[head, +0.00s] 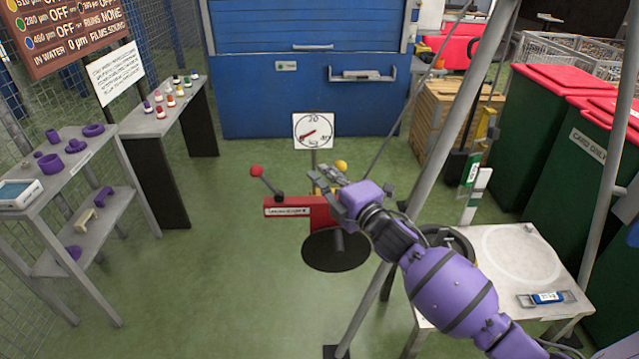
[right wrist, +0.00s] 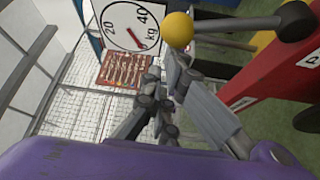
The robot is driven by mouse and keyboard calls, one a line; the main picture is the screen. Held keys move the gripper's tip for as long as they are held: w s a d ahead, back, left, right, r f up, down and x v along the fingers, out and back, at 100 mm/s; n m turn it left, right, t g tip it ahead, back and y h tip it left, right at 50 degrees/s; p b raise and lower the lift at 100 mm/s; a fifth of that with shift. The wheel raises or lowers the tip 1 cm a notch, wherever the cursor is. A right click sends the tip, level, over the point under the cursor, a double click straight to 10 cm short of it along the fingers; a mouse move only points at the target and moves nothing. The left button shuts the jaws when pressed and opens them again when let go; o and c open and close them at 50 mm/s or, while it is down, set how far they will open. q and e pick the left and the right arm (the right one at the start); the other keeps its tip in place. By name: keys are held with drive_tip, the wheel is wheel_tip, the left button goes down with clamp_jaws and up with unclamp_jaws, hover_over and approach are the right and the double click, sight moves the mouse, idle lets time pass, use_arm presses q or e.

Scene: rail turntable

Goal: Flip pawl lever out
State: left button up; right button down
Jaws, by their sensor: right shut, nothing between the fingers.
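A red mechanism (head: 292,211) with a white label stands on a dark round base (head: 336,252). A lever with a red ball knob (head: 257,171) rises from its left side. A yellow ball knob (head: 341,165) shows just behind my right gripper (head: 324,174). In the right wrist view the yellow knob (right wrist: 178,28) sits on the end of a dark lever arm (right wrist: 240,24). My right gripper (right wrist: 163,72) is shut and empty, its fingertips just below the yellow knob; I cannot tell whether they touch it. The gripper hides part of the mechanism. My left gripper is not in view.
A white dial (head: 313,131) stands above the mechanism. A pale table (head: 495,300) with a blue-labelled tool is at the lower right, beside grey poles. Grey benches with purple parts (head: 75,146) and small knobs line the left. Green floor between is clear.

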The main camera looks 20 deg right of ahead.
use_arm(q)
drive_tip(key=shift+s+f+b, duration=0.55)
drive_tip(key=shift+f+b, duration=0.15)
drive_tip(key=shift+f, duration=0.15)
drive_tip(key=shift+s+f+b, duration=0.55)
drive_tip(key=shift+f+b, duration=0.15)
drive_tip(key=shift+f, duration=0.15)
use_arm(e)
drive_tip(key=s+d+r+m+t+h, duration=0.1)
drive_tip(key=d+m+t, duration=0.3)
drive_tip(key=d+m, duration=0.5)
drive_tip(key=shift+s+d+r+m+t+h, duration=0.3)
drive_tip(key=shift+s+m+t+h, duration=0.1)
drive_tip(key=shift+s+m+h, duration=0.45)
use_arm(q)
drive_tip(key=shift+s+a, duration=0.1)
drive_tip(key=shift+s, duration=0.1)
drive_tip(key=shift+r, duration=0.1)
use_arm(e)
drive_tip(key=shift+r, duration=0.15)
